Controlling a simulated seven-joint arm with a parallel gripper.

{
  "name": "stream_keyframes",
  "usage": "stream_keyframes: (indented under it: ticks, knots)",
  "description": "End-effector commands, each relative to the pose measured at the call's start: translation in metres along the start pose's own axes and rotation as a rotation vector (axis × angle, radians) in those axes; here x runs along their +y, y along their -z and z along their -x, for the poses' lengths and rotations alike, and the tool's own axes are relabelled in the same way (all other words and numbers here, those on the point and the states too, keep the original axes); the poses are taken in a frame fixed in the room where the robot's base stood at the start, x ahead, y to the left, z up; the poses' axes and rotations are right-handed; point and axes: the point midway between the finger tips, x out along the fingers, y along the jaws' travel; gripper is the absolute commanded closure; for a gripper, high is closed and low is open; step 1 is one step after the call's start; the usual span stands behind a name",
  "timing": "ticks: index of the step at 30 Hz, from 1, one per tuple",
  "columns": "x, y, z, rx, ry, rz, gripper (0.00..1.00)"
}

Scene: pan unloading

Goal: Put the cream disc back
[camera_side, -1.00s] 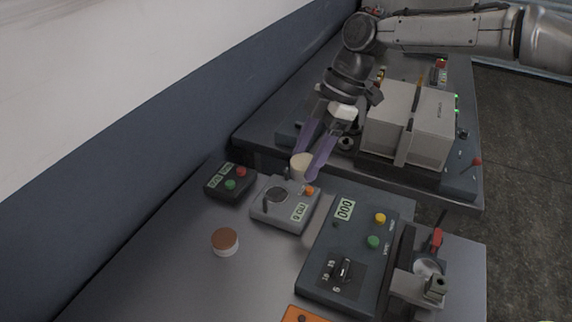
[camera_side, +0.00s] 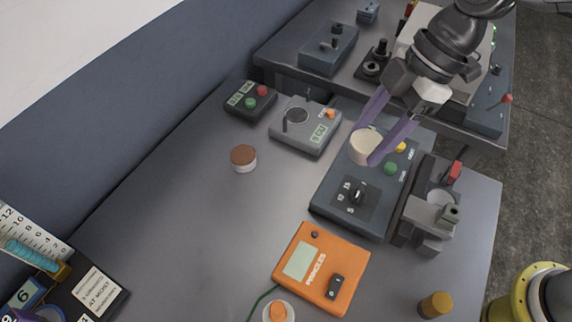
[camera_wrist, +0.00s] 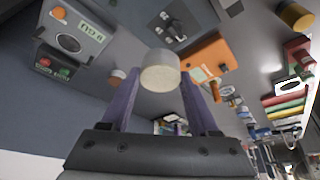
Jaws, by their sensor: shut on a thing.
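The cream disc (camera_side: 366,146) is a short pale cylinder. My gripper (camera_side: 382,148), with purple fingers, is shut on it. In the side view it is held in front of the dark grey box with green and yellow buttons; its height above the box is hard to tell. In the wrist view the cream disc (camera_wrist: 160,72) sits between the two purple finger ends (camera_wrist: 158,84), with the table beyond it. A second disc with a brown top and white side (camera_side: 243,158) stands alone on the grey table.
The dark button box (camera_side: 330,195) lies under the gripper area. A grey scale-like device (camera_side: 305,127), a small dark box (camera_side: 249,102), an orange meter (camera_side: 320,268) and a metal clamp fixture (camera_side: 428,218) stand around. The left-middle table (camera_side: 180,215) is clear.

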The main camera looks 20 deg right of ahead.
Motion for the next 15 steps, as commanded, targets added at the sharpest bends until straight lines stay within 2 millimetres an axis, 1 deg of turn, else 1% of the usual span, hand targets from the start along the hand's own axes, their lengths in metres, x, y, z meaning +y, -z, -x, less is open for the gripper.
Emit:
stream_keyframes:
  ticks: [1, 2, 3, 5, 8, 15]
  knots:
    - [-0.010, 0.004, 0.000, 0.002, 0.004, 0.018, 1.00]
    - [-0.014, 0.005, 0.000, 0.003, 0.006, 0.027, 1.00]
    - [-0.017, 0.007, -0.001, 0.002, 0.010, 0.035, 1.00]
    - [-0.016, 0.012, -0.004, 0.003, 0.012, 0.044, 1.00]
    - [-0.007, 0.021, -0.015, 0.003, 0.013, 0.046, 1.00]
    - [0.028, 0.047, -0.050, 0.004, 0.012, 0.047, 1.00]
